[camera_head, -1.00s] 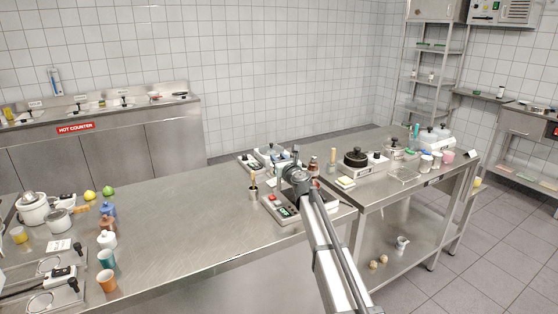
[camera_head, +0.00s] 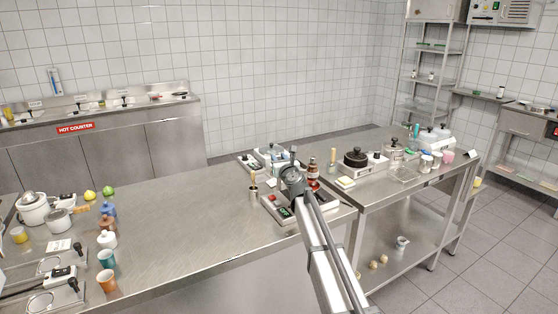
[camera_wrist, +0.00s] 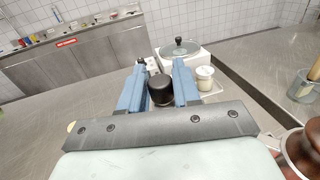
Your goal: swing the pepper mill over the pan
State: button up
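My gripper (camera_wrist: 160,88) has two blue fingers. A black, rounded piece, which I take as the pepper mill (camera_wrist: 161,92), sits between them with no clear gap on either side; its lower part is hidden by the gripper's grey plate. In the head view my gripper (camera_head: 291,178) is over the far right part of the near counter, and the mill cannot be made out there. A pan with a glass lid and black knob (camera_wrist: 180,48) stands beyond the fingers in the wrist view. It also shows in the head view (camera_head: 268,153), behind my gripper.
A red-brown bottle (camera_head: 313,170) stands close to the right of my gripper. A pale jar (camera_wrist: 204,79) stands beyond the right finger. The counter's left middle (camera_head: 180,210) is clear.

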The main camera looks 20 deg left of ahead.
jog(key=o, duration=0.3)
jog(key=v, duration=1.3)
jog(key=shift+s+d, duration=0.2)
jog(key=shift+s, duration=0.15)
jog(key=shift+o, duration=0.4)
